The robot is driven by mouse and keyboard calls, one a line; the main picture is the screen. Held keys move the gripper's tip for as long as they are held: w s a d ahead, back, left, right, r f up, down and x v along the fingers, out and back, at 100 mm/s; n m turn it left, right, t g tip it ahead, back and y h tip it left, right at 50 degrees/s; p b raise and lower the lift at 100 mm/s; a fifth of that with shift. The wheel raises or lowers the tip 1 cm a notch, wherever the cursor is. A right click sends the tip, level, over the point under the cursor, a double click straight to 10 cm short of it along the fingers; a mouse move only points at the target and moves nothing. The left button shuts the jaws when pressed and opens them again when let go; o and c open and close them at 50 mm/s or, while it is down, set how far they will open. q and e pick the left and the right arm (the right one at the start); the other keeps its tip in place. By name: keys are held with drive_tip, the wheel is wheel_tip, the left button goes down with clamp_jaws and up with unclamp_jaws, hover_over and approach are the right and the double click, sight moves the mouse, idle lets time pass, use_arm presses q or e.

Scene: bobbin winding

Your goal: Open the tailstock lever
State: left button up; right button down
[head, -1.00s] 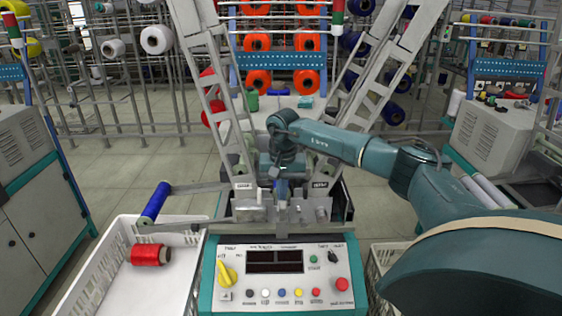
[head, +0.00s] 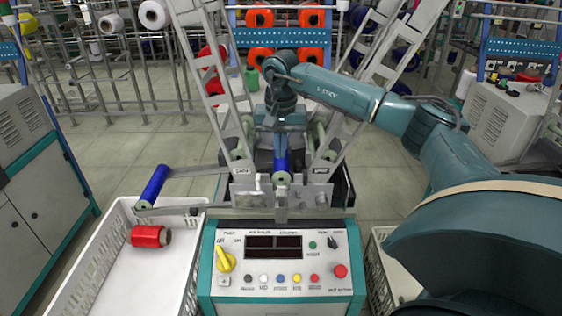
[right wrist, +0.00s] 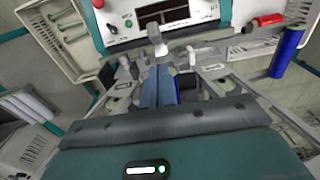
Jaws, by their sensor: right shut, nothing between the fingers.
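My right gripper (head: 279,140) reaches down from above over the winder's spindle area, seen from behind its wrist. In the right wrist view, its two blue fingers (right wrist: 157,72) are together with nothing between them. A grey lever (right wrist: 157,38) with a square end stands just ahead of the fingertips, apart from them in that picture. In the head view, a grey upright lever (head: 281,208) shows at the middle front of the metal block. A blue bobbin (head: 282,162) with a pale end sits just behind the block, partly hidden by my gripper. My left gripper is not seen.
The control panel (head: 231,292) with knobs and buttons is in front of the block. A white crate (head: 110,262) at left holds a red bobbin (head: 150,236); another blue bobbin (head: 154,186) is on a bar above its rear edge. Sloping metal frames (head: 222,90) flank my right arm.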

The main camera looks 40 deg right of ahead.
drive_tip(key=shift+s+a+r, duration=0.15)
drive_tip(key=shift+s+r, duration=0.05)
drive_tip(key=shift+r, duration=0.55)
drive_tip(key=shift+s+a+r, duration=0.1)
drive_tip(key=shift+s+r, duration=0.1)
drive_tip(key=shift+r, duration=0.5)
